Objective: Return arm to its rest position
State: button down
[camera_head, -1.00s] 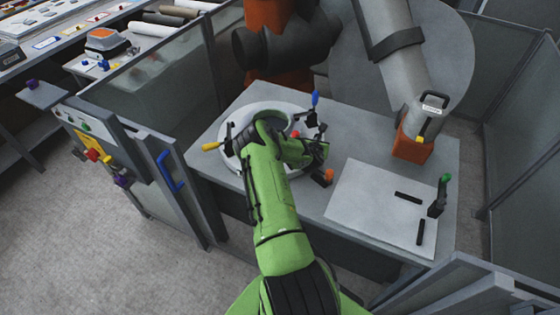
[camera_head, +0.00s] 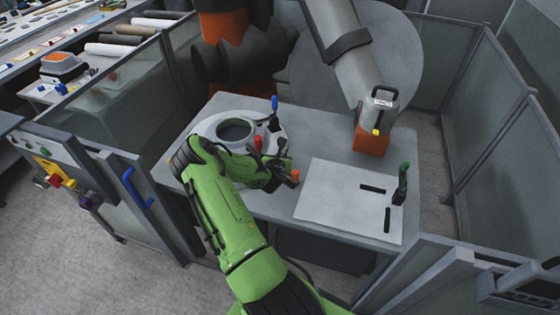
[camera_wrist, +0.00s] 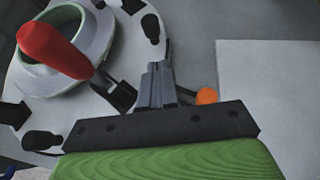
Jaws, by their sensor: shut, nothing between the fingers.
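My green arm (camera_head: 225,205) reaches from the bottom of the head view up to the round mould and bends right at its wrist. My gripper (camera_wrist: 160,80) shows in the wrist view with its two grey fingers together and nothing between them. In the head view it is mostly hidden by my wrist, near the mould's right front edge. The pale ring-shaped mould (camera_head: 211,127) has a dark round opening. Around it stand clamps with a blue handle (camera_head: 274,103), a red handle (camera_head: 257,144) and an orange tip (camera_head: 295,177). The red handle (camera_wrist: 55,50) is close in the wrist view.
A flat pale plate (camera_head: 330,190) on the grey table holds black bars and a green-handled clamp (camera_head: 402,185). A large grey and orange machine arm (camera_head: 345,55) hangs behind. Fence panels (camera_head: 495,130) enclose the cell; a gate with a blue handle (camera_head: 135,187) stands left.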

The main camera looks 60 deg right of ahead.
jog(key=v, duration=0.4)
jog(key=shift+s+d, duration=0.2)
jog(key=shift+s, duration=0.1)
